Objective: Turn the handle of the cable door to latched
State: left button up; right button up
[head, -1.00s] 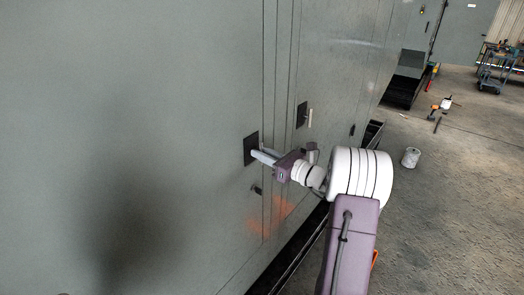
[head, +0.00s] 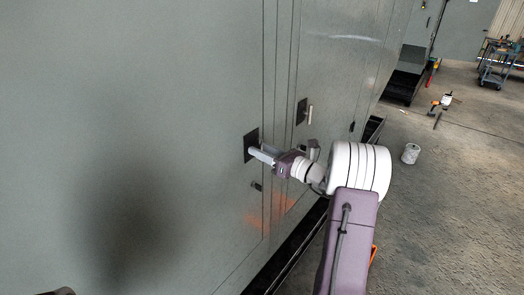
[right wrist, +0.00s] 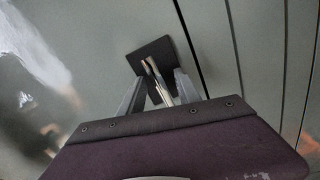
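A large grey-green cabinet door (head: 150,80) fills the left of the head view. On it is a dark square handle plate (head: 249,145), which also shows in the right wrist view (right wrist: 146,52). A slim metal handle (right wrist: 156,82) stands out from this plate in the right wrist view. My right gripper (head: 256,153) is at the plate; its two fingers (right wrist: 160,80) are apart, one on each side of the handle, with gaps visible. In the head view the fingers hide most of the handle. My left gripper does not show clearly.
A second dark plate (head: 302,111) with an upright pale handle (head: 310,115) is on the neighbouring panel to the right. A small dark fitting (head: 257,186) sits below the first plate. A white can (head: 411,153) stands on the open floor at right; a blue cart (head: 496,65) is farther back.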

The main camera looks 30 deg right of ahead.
jog(key=shift+s, duration=0.1)
jog(key=b+v, duration=0.3)
jog(key=v, duration=0.6)
